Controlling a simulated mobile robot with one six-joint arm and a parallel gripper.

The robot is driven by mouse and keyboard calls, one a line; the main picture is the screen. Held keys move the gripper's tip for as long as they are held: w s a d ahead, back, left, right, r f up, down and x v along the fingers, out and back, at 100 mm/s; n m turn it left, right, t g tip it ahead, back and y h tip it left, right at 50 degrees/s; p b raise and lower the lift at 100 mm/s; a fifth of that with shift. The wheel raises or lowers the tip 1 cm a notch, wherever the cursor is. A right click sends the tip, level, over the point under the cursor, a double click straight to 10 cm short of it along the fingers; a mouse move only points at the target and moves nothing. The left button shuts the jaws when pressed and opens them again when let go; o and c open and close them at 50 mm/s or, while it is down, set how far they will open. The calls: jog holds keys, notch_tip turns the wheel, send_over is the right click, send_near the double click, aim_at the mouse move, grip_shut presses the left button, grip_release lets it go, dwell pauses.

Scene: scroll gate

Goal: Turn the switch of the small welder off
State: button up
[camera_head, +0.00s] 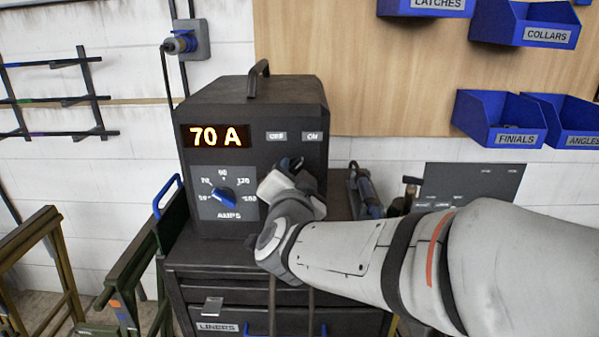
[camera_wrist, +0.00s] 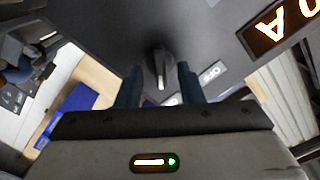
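The small welder (camera_head: 255,100) is a dark box on a drawer cabinet, with a lit "70 A" display (camera_head: 217,136). Its OFF label (camera_head: 276,136) and ON label (camera_head: 312,136) are at the upper right of its front. My gripper (camera_head: 291,164) is at the front below these labels and hides the switch in the head view. In the wrist view the switch (camera_wrist: 160,68) is a dark knob with a pale-tipped lever, between the two spread fingers of my gripper (camera_wrist: 158,82). Gaps show on both sides of it. The lever points toward a partly hidden label.
A blue amps dial (camera_head: 222,197) is left of my gripper. The cabinet (camera_head: 215,290) is below, with green and brown frames (camera_head: 135,275) at left. Blue bins (camera_head: 500,120) hang at right. Tools (camera_head: 365,190) stand right of the welder.

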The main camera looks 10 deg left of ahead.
jog(key=shift+w+a, duration=0.1)
jog(key=shift+w, duration=0.4)
jog(key=shift+c, duration=0.2)
grip_shut()
